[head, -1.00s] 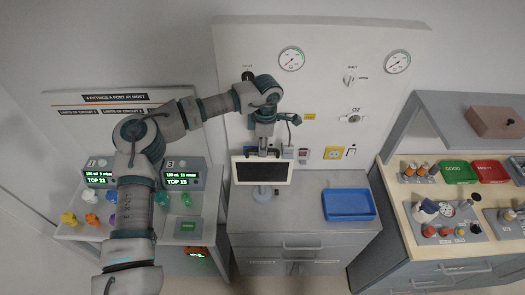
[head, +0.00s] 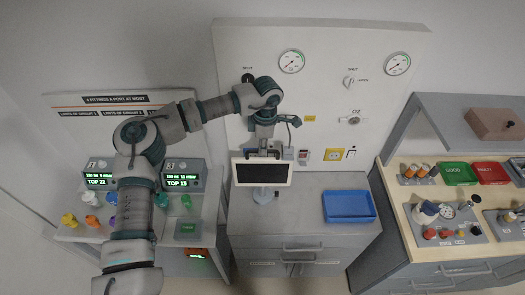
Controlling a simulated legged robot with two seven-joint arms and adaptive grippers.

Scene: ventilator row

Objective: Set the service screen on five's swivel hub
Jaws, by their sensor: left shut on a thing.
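The service screen (head: 262,173) is a white-framed dark panel above the middle cabinet. My left gripper (head: 263,151) is shut on its upper edge, with the arm reaching in from the left. A pale blue-grey round base (head: 262,195) shows just below the screen on the cabinet top; its upper part is hidden behind the screen. I cannot tell whether screen and base touch. I cannot tell which part is five's swivel hub. My right gripper is not in view.
A blue tray (head: 349,206) lies to the right on the middle cabinet (head: 310,185). Ventilator units (head: 182,177) and coloured fittings stand at the left, partly behind my arm. A workbench with a green tray (head: 459,173) and a red tray (head: 493,172) is at the right.

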